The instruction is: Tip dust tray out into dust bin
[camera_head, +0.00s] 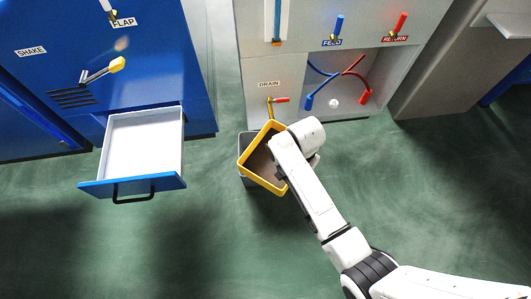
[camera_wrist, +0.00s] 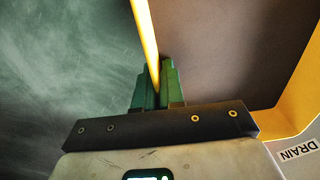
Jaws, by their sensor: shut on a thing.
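The dust tray (camera_head: 256,179) has a yellow rim and a brown inside; I cannot tell how much of the brown is dust. My gripper (camera_head: 281,172) is shut on its rim at the right side. In the wrist view the green fingers of my gripper (camera_wrist: 160,82) pinch the yellow rim of the tray (camera_wrist: 146,38). In the head view the tray looks turned at an angle, above the grey dust bin (camera_head: 246,139). The tray covers most of the bin, so the bin's inside is hidden. I cannot tell how steeply the tray is tilted.
A grey cabinet (camera_head: 257,65) with a DRAIN valve (camera_head: 277,100) stands just behind the bin. A blue machine (camera_head: 150,60) stands at the left with its white drawer (camera_head: 145,140) pulled out. Green floor (camera_head: 215,230) is clear in front.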

